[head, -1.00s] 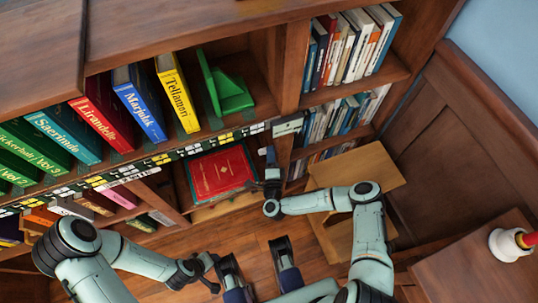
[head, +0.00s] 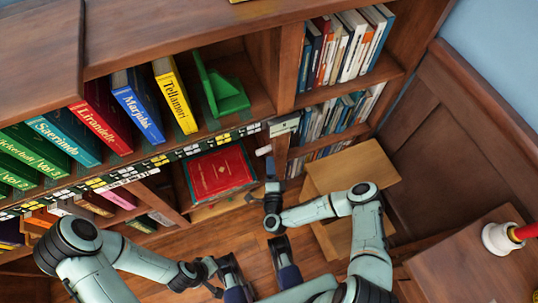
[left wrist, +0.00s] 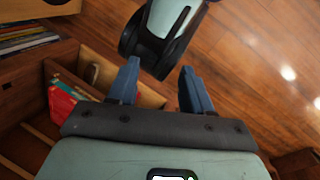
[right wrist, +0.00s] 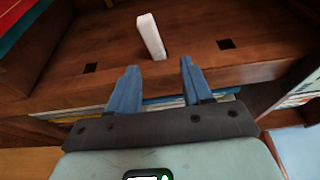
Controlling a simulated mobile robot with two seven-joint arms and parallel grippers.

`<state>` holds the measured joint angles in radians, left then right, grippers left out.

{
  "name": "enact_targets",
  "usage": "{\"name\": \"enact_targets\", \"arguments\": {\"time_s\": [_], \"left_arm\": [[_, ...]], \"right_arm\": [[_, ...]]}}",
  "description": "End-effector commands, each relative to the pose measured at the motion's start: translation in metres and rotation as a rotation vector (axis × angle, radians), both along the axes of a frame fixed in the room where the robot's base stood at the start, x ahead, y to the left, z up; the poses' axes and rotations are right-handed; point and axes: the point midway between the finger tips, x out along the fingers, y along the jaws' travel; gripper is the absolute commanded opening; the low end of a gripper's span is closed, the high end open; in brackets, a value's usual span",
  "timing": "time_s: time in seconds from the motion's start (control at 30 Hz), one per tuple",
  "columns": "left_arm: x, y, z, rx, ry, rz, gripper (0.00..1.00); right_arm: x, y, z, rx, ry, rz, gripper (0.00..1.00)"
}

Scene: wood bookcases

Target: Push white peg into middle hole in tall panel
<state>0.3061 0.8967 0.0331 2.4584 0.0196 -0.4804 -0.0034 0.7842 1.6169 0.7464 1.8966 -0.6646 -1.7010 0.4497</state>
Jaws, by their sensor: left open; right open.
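The peg also shows small in the head view (head: 263,150). My right gripper (right wrist: 157,72) is open, its fingertips just short of the peg with nothing between them; it also shows in the head view (head: 271,163). My left gripper (left wrist: 158,75) is open and empty, low over the floor.
A red book (head: 220,172) lies in the lower compartment left of the panel. Upright books (head: 345,45) fill the shelves to the right. A light wooden board (head: 355,170) lies behind my right arm. A side table (head: 480,260) stands at the right edge.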

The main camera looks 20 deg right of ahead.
Motion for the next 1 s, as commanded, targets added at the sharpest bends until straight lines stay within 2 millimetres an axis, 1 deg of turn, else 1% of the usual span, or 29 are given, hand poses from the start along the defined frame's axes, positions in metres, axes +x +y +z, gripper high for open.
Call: {"name": "enact_targets", "arguments": {"time_s": [0.03,0.1,0.2,0.3,0.4,0.5,0.77,0.8,0.87,0.9,0.93,1.0], "left_arm": [[-0.003,-0.001,0.004,-0.003,0.008,-0.003,0.5],[-0.007,-0.003,0.007,-0.009,0.019,-0.008,0.5],[-0.012,-0.005,0.01,-0.015,0.033,-0.013,0.5],[-0.015,-0.007,0.012,-0.019,0.042,-0.017,0.5],[-0.017,-0.008,0.014,-0.021,0.046,-0.019,0.5],[-0.018,-0.008,0.014,-0.022,0.049,-0.019,0.5],[-0.018,-0.008,0.014,-0.022,0.049,-0.019,0.5],[-0.018,-0.008,0.014,-0.022,0.049,-0.019,0.5],[-0.018,-0.008,0.014,-0.022,0.048,-0.019,0.5],[-0.018,-0.008,0.015,-0.022,0.048,-0.019,0.5],[-0.018,-0.008,0.015,-0.022,0.047,-0.019,0.5],[-0.017,-0.007,0.018,-0.021,0.046,-0.019,0.5]], "right_arm": [[-0.013,0.005,0.0,0.004,0.005,0.004,0.5],[-0.029,0.01,0.0,0.004,0.006,0.005,0.5],[-0.048,0.016,-0.001,0.003,0.008,0.008,0.5],[-0.062,0.02,-0.002,0.003,0.008,0.008,0.5],[-0.071,0.023,-0.002,0.003,0.008,0.008,0.5],[-0.075,0.024,-0.002,0.002,0.009,0.008,0.5],[-0.076,0.024,-0.003,0.002,0.009,0.009,0.5],[-0.076,0.024,-0.003,0.002,0.009,0.009,0.43],[-0.076,0.025,-0.002,0.002,0.01,0.014,0.24],[-0.076,0.027,-0.002,-0.001,0.013,0.025,0.11],[-0.075,0.03,-0.003,-0.003,0.018,0.038,0.01],[-0.073,0.04,-0.003,-0.017,0.033,0.09,0.0]]}}
